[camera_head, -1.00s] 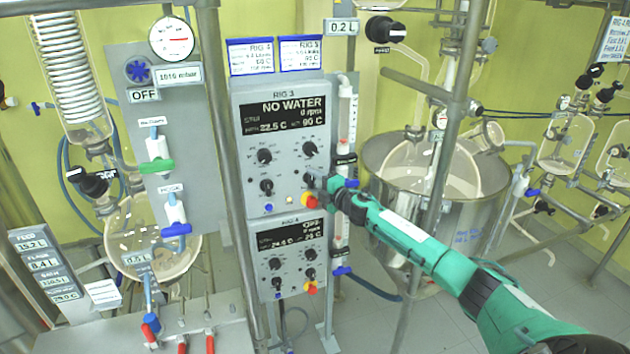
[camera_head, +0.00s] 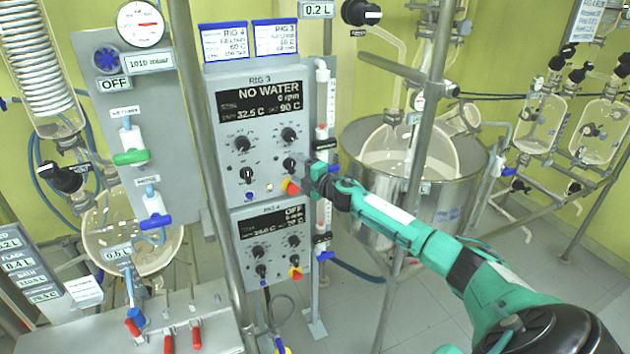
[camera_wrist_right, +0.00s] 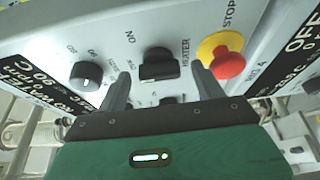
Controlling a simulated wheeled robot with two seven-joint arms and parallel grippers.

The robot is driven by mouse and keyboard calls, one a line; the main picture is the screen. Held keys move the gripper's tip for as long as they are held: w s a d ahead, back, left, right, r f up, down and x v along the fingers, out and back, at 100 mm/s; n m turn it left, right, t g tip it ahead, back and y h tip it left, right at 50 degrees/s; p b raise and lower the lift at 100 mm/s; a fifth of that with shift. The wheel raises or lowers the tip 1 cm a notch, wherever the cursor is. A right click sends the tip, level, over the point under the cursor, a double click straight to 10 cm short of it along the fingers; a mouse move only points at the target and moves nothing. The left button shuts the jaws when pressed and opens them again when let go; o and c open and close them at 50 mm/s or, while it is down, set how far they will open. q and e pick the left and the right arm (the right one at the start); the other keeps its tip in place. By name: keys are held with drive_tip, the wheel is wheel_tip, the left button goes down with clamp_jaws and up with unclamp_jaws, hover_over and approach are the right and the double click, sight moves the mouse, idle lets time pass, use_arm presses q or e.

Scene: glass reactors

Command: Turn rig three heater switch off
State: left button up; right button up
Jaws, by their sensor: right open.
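The rig 3 panel (camera_head: 225,160) is a grey box whose display reads NO WATER and 90 C. Its heater switch (camera_wrist_right: 158,65) is a black knob, with the words ON and HEATER beside it in the right wrist view. In the head view the switch (camera_head: 290,164) is at the panel's lower right, partly hidden by my gripper. My right gripper (camera_wrist_right: 160,84) is open, one finger to each side of the switch; I cannot tell whether they touch it. It also shows in the head view (camera_head: 302,170). My left gripper is not in view.
A red stop button on a yellow collar (camera_wrist_right: 225,57) is close beside one right finger. The rig 4 panel (camera_head: 240,270) is directly below. A metal post (camera_head: 200,150) stands left of the panels, a slanting pole (camera_head: 424,130) by my right arm. A steel vessel (camera_head: 470,195) stands behind.

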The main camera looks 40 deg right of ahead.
drive_tip(key=s+d+b, duration=0.2)
drive_tip(key=s+b, duration=0.3)
drive_tip(key=s, duration=0.7)
drive_tip(key=shift+s, duration=0.3)
